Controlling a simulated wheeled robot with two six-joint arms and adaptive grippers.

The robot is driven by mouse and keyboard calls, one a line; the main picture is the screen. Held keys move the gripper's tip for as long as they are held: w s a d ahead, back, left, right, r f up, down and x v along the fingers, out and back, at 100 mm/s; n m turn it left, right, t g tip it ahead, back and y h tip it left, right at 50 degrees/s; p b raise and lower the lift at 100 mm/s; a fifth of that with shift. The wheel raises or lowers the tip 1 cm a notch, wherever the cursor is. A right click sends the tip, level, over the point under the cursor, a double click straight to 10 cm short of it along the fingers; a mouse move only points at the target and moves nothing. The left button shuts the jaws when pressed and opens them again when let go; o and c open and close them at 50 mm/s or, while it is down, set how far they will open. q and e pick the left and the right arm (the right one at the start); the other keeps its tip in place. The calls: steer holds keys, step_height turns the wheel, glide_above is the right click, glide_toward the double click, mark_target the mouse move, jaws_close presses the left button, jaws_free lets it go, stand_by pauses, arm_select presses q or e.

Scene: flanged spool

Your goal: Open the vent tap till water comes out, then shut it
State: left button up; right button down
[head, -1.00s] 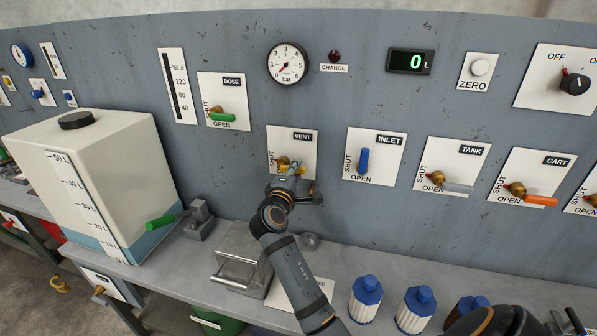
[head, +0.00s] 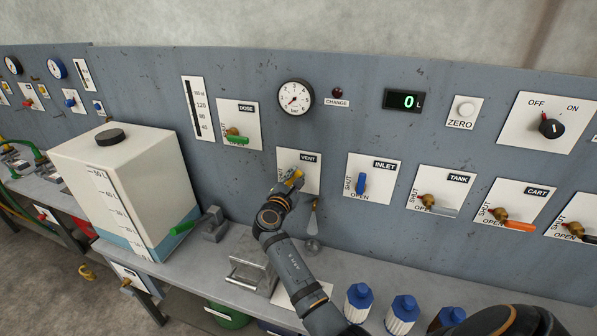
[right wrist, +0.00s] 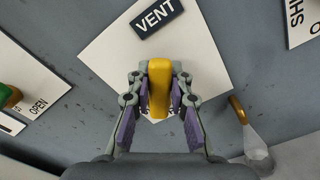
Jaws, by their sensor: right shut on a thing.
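The vent tap's yellow handle (head: 295,178) is on the white VENT plate (head: 312,182) in the head view. My right gripper (head: 290,185) is shut on it. In the right wrist view the handle (right wrist: 159,88) sits between the two fingers (right wrist: 160,102), below the VENT label. The plate's SHUT and OPEN marks are mostly hidden by my gripper. A small brass spout (right wrist: 238,110) is to the right of the plate's lower part. A pale, translucent cone (right wrist: 257,150) hangs below it and looks like running water; it also shows in the head view (head: 313,219). My left gripper is out of view.
The INLET tap (head: 360,184) with a blue handle is close on the right; the DOSE tap (head: 237,139) is up left. A white tank (head: 130,190), a metal block (head: 250,275) and blue-capped bottles (head: 402,315) stand on the bench. The display (head: 405,100) reads 0 L.

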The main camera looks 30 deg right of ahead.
steer(key=shift+w+a+r+n+p, duration=0.15)
steer(key=shift+r+n+p, duration=0.05)
steer(key=shift+n+p, duration=0.25)
steer(key=shift+w+a+r+n+p, duration=0.1)
steer(key=shift+w+r+n+p, duration=0.1)
steer(key=shift+n+p, duration=0.25)
steer(key=shift+w+a+n+p, duration=0.2)
steer(key=shift+n+p, duration=0.15)
steer(key=shift+n, duration=0.45)
steer(key=c, duration=1.2)
jaws_free()
step_height(320, 180, up, 10)
steer(key=shift+f, duration=0.1)
